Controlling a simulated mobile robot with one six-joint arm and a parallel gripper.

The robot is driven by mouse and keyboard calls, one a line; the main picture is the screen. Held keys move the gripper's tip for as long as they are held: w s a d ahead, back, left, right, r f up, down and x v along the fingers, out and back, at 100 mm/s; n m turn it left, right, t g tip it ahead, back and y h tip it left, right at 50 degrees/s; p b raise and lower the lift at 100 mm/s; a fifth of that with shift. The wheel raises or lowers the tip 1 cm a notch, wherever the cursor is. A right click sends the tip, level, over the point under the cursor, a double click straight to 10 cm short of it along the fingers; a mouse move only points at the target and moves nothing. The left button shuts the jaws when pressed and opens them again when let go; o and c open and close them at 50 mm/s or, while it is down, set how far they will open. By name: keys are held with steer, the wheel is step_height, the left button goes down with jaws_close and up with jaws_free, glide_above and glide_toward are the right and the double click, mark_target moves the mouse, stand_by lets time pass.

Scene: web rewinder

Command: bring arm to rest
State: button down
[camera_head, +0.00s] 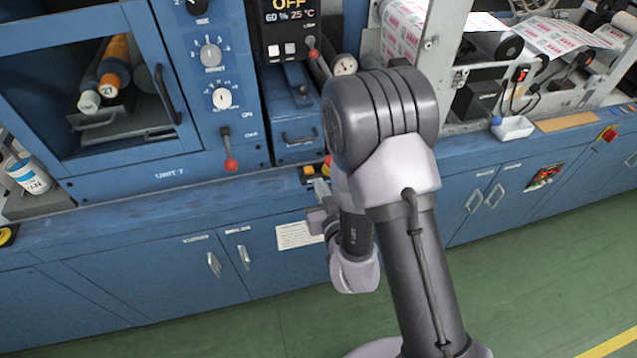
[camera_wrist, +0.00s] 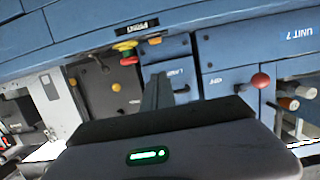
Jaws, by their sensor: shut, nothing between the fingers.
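My arm rises from the bottom of the head view, bends at a large dark grey joint, and its wrist hangs down in front of the blue machine. My gripper (camera_head: 320,190) shows small and partly hidden beside the wrist, close to the machine's front ledge. In the wrist view my gripper (camera_wrist: 157,92) points at the blue machine front, its fingers together with nothing held. The gripper body below them carries a lit green indicator.
A red-knobbed lever (camera_head: 231,164) hangs on the blue panel left of my arm. A display reading OFF (camera_head: 288,12) is above. Blue cabinets (camera_head: 160,275) line the machine's base. The green floor (camera_head: 560,255) is clear.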

steer(key=d+r+m+g+h, duration=0.3)
steer(key=d+r+m, duration=0.3)
steer(key=d+r, duration=0.45)
steer(key=s+r+g, duration=0.3)
steer(key=s+r, duration=0.2)
steer(key=s, duration=0.7)
steer(key=s+r+m+g, duration=0.1)
steer(key=s+r+g, duration=0.2)
steer(key=s, duration=0.9)
step_height(320, 180, up, 2)
steer(key=shift+s+m+y, duration=0.15)
steer(key=shift+m+y, duration=0.15)
steer(key=shift+y, duration=0.1)
